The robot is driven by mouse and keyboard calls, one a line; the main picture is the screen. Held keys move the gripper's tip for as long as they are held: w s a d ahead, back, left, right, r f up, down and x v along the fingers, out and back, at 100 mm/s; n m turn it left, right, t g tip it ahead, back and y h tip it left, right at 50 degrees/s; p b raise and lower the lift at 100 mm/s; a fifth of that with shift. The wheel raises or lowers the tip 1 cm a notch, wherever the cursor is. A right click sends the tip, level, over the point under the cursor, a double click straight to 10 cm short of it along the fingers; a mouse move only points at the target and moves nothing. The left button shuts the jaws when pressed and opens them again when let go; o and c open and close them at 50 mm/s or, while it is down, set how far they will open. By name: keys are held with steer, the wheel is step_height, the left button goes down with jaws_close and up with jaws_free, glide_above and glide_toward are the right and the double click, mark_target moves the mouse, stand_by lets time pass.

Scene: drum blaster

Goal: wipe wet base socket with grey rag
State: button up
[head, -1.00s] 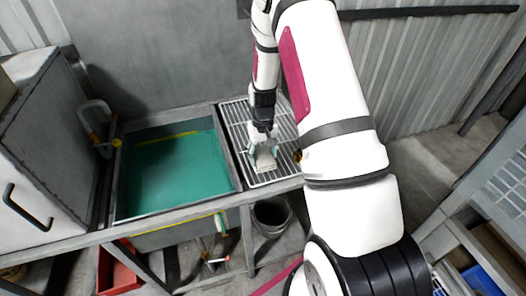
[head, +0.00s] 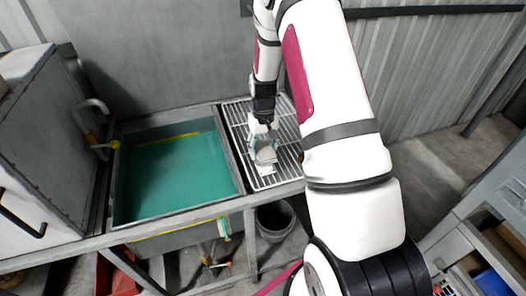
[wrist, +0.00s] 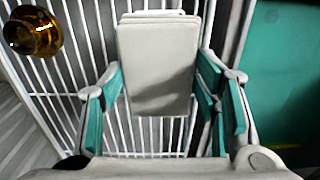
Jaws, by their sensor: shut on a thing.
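My gripper (head: 265,147) is over the wire drain rack beside the sink. In the wrist view its teal-padded fingers (wrist: 162,95) stand on either side of a pale grey, folded, block-like piece, which I take for the grey rag (wrist: 157,70); the gripper is shut on it. The rag also shows as a small grey patch below the fingers in the head view (head: 266,156). A small whitish patch (head: 264,170) shows just in front of it over the rack; I cannot tell what it is. I cannot make out the base socket in either view.
The wire rack (head: 238,115) lies right of a sink filled with green liquid (head: 175,175). A shiny amber round object (wrist: 33,30) is at the rack's edge. A bucket (head: 275,220) stands below. A grey cabinet (head: 45,140) is at left. My arm covers much of the right.

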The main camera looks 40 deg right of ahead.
mark_target(267, 158)
steer(key=shift+w, duration=0.1)
stand_by(0.3)
steer(key=shift+s+a+p, duration=0.2)
steer(key=shift+s+p, duration=0.25)
steer(key=shift+s, duration=0.25)
steer(key=shift+s+a+p, duration=0.2)
steer(key=shift+s+p, duration=0.25)
steer(key=shift+s, duration=0.25)
steer(key=shift+s+a+p, duration=0.2)
steer(key=shift+s+p, duration=0.25)
steer(key=shift+s, duration=0.25)
steer(key=shift+w+d+b, duration=0.2)
steer(key=shift+w+b, duration=0.25)
steer(key=shift+w, duration=0.3)
steer(key=shift+w+d+b, duration=0.25)
steer(key=shift+w+b, duration=0.25)
steer(key=shift+w, duration=0.2)
steer(key=shift+w+d+b, duration=0.2)
steer(key=shift+w+b, duration=0.25)
steer(key=shift+w, duration=0.3)
steer(key=shift+r+p, duration=0.65)
steer(key=shift+r, duration=2.4)
